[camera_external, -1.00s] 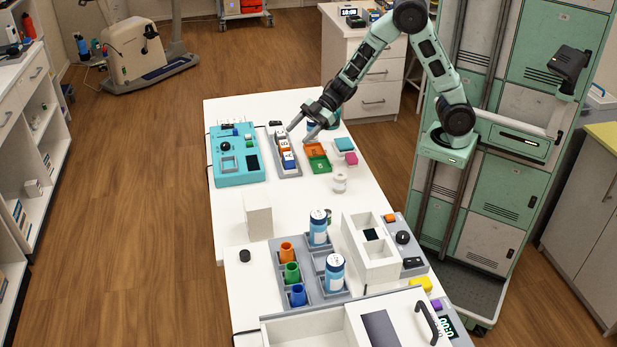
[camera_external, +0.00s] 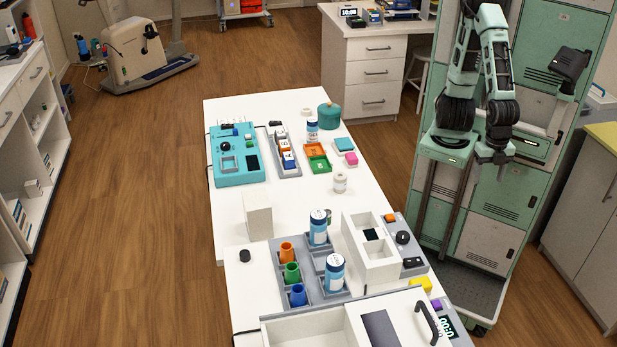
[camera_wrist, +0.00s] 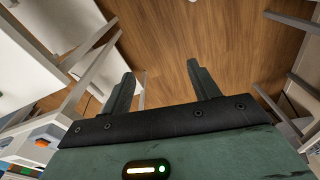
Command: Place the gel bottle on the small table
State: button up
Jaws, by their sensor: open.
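My gripper (camera_external: 500,170) hangs open and empty on the right, in front of the green locker column, with the arm folded. In the wrist view the two dark fingers of my gripper (camera_wrist: 162,82) stand apart over the wood floor. I cannot tell which container is the gel bottle. Blue-and-white labelled bottles stand on the long white table: one at the far end (camera_external: 312,128), one in the middle (camera_external: 318,228) and one nearer (camera_external: 334,273), the last two in a grey tray (camera_external: 315,293). No separate small table can be told apart with certainty.
The long white table (camera_external: 230,215) also holds a teal device (camera_external: 235,172), a teal round container (camera_external: 329,116), orange and green trays, colored cups and a white divided box (camera_external: 375,262). A white drawer desk (camera_external: 375,75) stands behind. The floor (camera_external: 130,230) on the left is clear.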

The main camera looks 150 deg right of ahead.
jog(key=shift+o, duration=0.5)
jog(key=s, duration=0.2)
jog(key=shift+s+a+g, duration=0.3)
jog(key=shift+a, duration=0.05)
jog(key=shift+w, duration=0.1)
